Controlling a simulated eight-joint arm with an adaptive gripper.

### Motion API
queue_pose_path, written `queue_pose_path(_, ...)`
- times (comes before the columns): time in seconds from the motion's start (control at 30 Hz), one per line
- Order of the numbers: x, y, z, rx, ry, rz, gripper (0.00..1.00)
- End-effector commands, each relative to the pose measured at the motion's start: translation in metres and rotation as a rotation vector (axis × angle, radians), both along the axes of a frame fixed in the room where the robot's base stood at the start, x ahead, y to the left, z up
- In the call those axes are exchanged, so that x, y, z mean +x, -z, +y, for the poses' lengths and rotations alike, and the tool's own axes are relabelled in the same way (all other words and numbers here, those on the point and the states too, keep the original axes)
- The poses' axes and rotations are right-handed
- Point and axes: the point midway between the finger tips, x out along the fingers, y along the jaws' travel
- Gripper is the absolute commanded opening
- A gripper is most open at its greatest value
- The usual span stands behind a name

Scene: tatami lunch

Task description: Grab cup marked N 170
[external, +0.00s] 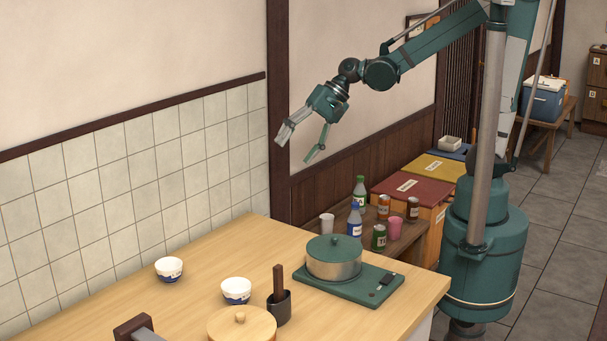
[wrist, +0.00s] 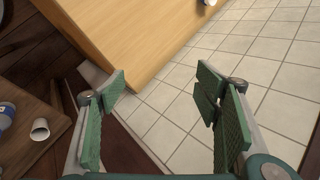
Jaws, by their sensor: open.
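Several cups are in view, and I cannot read an N 170 mark on any. Two white cups with blue lower parts, a left one (external: 169,269) and a right one (external: 236,291), stand on the wooden counter. A plain white cup (external: 327,223) and a pink cup (external: 394,228) stand on the low dark table. The plain white cup (wrist: 40,129) also shows at the left of the wrist view, outside the fingers. My gripper (external: 295,151) is open and empty, raised in front of the wall, above and apart from all cups. Its spread fingers (wrist: 160,85) show in the wrist view.
The counter (external: 140,310) also holds a pot (external: 334,262) on a green board, a dark holder (external: 279,309) and a round wooden lid (external: 242,327). Bottles (external: 354,222) and cans (external: 379,237) crowd the low table. A tiled wall (external: 130,175) borders the counter.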

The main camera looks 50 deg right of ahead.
Motion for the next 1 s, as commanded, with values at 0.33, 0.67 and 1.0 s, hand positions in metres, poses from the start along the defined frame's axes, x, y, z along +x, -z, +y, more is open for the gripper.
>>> queue_pose_path(0.33,0.003,0.034,0.088,0.158,0.041,0.188,0.63)
queue_pose_path(0.67,-0.007,0.069,0.168,0.279,0.074,0.389,0.63)
queue_pose_path(1.0,-0.030,0.109,0.246,0.373,0.100,0.616,0.63)
